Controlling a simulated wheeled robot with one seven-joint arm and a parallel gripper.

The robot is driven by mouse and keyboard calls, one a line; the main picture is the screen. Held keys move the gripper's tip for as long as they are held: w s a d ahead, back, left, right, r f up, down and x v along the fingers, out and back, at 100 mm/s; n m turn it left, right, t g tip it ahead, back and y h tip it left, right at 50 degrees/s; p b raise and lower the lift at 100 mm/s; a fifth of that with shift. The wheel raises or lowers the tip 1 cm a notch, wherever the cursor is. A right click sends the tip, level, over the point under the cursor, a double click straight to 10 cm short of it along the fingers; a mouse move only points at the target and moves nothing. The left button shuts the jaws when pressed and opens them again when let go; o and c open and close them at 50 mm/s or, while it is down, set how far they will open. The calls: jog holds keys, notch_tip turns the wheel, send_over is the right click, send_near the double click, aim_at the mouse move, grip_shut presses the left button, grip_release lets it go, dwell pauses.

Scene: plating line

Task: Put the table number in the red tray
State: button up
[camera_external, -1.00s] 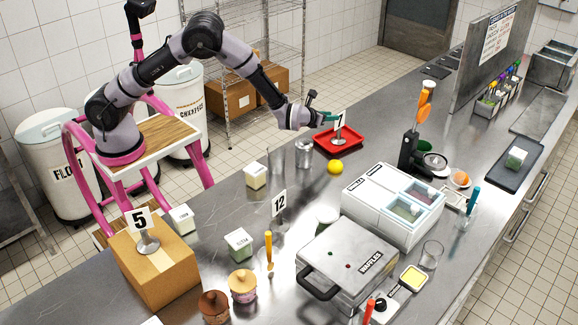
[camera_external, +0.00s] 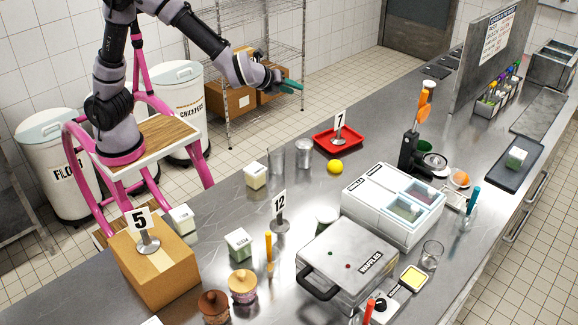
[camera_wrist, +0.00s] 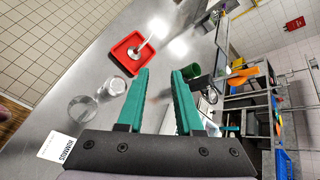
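A table number 7 (camera_external: 339,128) on a metal stand is upright in the red tray (camera_external: 320,144) at the back of the counter. The wrist view also shows the red tray (camera_wrist: 117,62) with the stand (camera_wrist: 139,50) in it. Table number 12 (camera_external: 279,207) stands on the counter, and table number 5 (camera_external: 142,226) stands on a cardboard box. My gripper (camera_external: 300,86) is up to the left of the tray, apart from it. In the wrist view its green fingers (camera_wrist: 161,76) are parted with nothing between them.
Two clear glasses (camera_external: 303,153) and a yellow ball (camera_external: 335,167) are near the tray. A white appliance (camera_external: 375,196) and a waffle maker (camera_external: 345,265) stand on the right. The cardboard box (camera_external: 160,275) is at front left. Bare counter lies right of the tray.

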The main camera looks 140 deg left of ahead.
jog(key=s+d+r+n+t+h, duration=0.2)
jog(key=s+d, duration=0.4)
jog(key=d, duration=0.7)
jog(key=s+d+r+n+t+h, duration=0.2)
jog(key=s+d, duration=0.4)
jog(key=d, duration=0.7)
jog(key=s+d+r+n+t+h, duration=0.2)
jog(key=s+d+r+h, duration=0.2)
jog(key=d, duration=0.9)
jog(key=shift+s+r+n+t+h, duration=0.3)
jog(key=shift+s+h, duration=0.4)
jog(key=shift+s, duration=0.4)
